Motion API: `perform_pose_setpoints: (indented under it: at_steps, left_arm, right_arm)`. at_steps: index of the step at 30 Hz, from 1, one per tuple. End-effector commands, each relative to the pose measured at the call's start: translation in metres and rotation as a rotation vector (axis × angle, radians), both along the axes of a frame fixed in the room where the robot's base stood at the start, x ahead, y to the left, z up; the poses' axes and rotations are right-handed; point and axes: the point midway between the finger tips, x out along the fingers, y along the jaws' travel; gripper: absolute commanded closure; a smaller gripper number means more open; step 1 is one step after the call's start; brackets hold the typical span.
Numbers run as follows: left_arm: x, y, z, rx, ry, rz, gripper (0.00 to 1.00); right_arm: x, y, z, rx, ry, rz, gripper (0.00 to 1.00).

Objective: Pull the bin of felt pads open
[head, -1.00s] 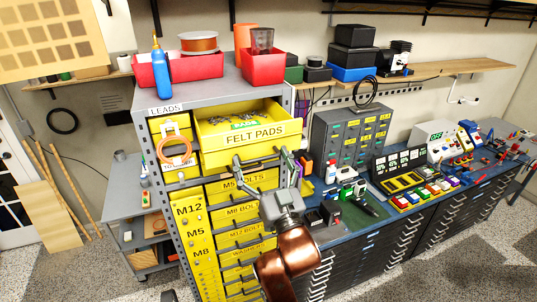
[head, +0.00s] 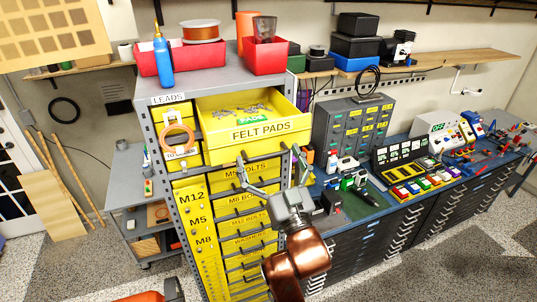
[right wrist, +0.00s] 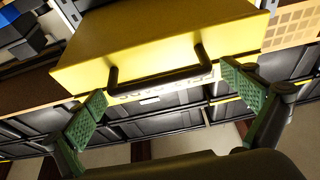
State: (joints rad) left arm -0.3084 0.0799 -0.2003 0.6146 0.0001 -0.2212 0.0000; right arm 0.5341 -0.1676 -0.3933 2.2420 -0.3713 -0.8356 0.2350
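The yellow felt pads bin (head: 215,143) stands pulled out of the grey cabinet, with its open top showing a green label and small grey pieces inside. Its dark handle (right wrist: 160,78) is on the front, below the lettering. My right gripper (head: 268,158) is in front of the bin's lower front edge. In the right wrist view its green-padded fingers (right wrist: 168,103) are spread wide to either side of the handle, with nothing between the pads. My left gripper does not show.
Below the bin are several shut yellow drawers (head: 246,223). A workbench with a blue top (head: 375,205) and tools stands at the right. A grey cart (head: 125,190) stands at the left. Red bins (head: 265,58) sit on top of the cabinet.

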Motion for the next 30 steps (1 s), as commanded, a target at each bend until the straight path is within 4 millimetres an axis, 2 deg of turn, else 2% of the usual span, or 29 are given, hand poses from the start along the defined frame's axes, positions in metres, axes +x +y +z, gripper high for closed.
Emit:
perform_pose_setpoints:
  at_steps: [5, 7, 10, 21, 30]
  left_arm:
    - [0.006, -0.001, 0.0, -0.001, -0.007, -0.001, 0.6]
    - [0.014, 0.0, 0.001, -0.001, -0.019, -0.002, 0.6]
    - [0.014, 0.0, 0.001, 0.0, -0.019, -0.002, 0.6]
    - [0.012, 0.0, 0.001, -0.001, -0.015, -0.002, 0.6]
    - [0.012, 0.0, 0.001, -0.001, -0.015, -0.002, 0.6]
  right_arm:
    - [0.0, -0.001, 0.0, 0.0, 0.001, -0.002, 0.0]
    - [0.0, -0.001, -0.001, 0.001, 0.001, -0.001, 0.0]
    - [-0.006, -0.003, -0.003, 0.001, 0.001, -0.001, 0.0]
    - [-0.055, -0.019, -0.025, 0.0, 0.002, -0.002, 0.0]
    - [-0.066, -0.022, -0.029, 0.001, 0.0, -0.002, 0.0]
